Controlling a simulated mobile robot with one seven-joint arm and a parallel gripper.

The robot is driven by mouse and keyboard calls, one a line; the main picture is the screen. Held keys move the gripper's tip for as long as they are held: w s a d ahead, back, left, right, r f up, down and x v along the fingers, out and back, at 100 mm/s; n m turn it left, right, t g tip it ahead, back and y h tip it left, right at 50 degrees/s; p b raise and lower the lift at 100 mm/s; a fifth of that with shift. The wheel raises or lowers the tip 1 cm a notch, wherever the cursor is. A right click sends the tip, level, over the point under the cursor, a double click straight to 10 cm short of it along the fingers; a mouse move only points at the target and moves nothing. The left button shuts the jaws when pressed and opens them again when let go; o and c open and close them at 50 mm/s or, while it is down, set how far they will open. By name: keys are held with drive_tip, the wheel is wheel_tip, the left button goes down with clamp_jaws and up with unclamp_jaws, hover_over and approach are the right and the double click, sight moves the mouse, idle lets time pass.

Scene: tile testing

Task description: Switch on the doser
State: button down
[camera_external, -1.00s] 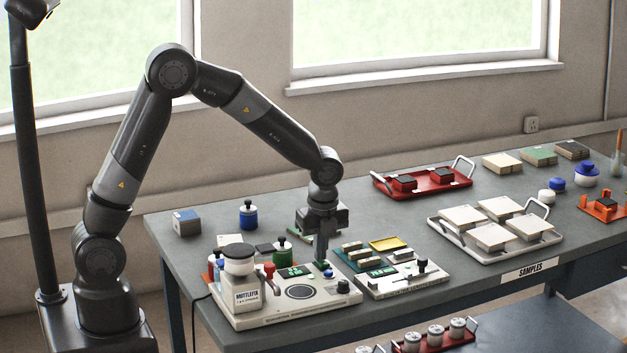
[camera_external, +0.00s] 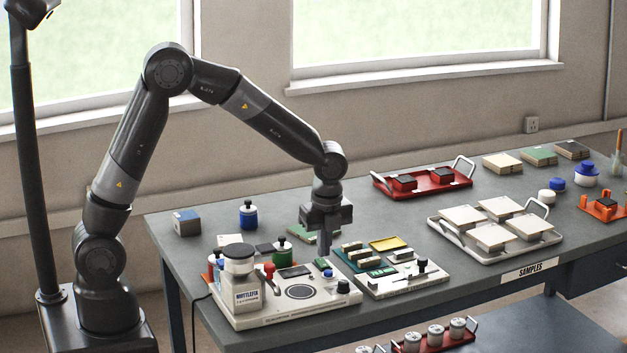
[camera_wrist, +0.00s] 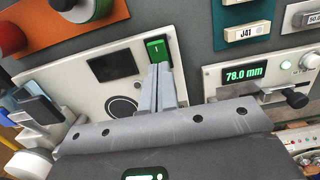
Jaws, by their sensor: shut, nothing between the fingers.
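The doser (camera_external: 315,304) is a pale device at the front left of the bench, with a labelled jar (camera_external: 247,294) on its left end. Its display (camera_external: 295,271) is dark, and the wrist view also shows a blank display (camera_wrist: 115,66). A green rocker switch (camera_wrist: 157,48) marked "I" sits beside the display; it also shows in the external view (camera_external: 322,264). My gripper (camera_external: 323,255) is shut and empty, pointing down just above the switch. In the wrist view the fingertips (camera_wrist: 160,68) overlap the switch's lower edge; I cannot tell whether they touch it.
A gauge (camera_wrist: 245,75) reading 78.0 mm stands right of the doser. Green and red-capped bottles (camera_external: 282,252) stand close behind and left of it. A red tray (camera_external: 425,185) and a white tray of tiles (camera_external: 465,248) lie farther right.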

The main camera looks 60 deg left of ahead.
sight(325, 265)
wheel_tip(325, 265, up, 12)
drive_tip(key=d, duration=0.1)
drive_tip(key=shift+d, duration=0.35)
drive_tip(key=shift+a+r+y, duration=0.15)
drive_tip(key=shift+a+y, duration=0.15)
drive_tip(key=shift+a, duration=0.4)
drive_tip(key=f, duration=0.4)
drive_tip(key=a+f, duration=0.1)
drive_tip(key=f, duration=0.4)
drive_tip(key=a+f, duration=0.1)
drive_tip(key=f, duration=0.4)
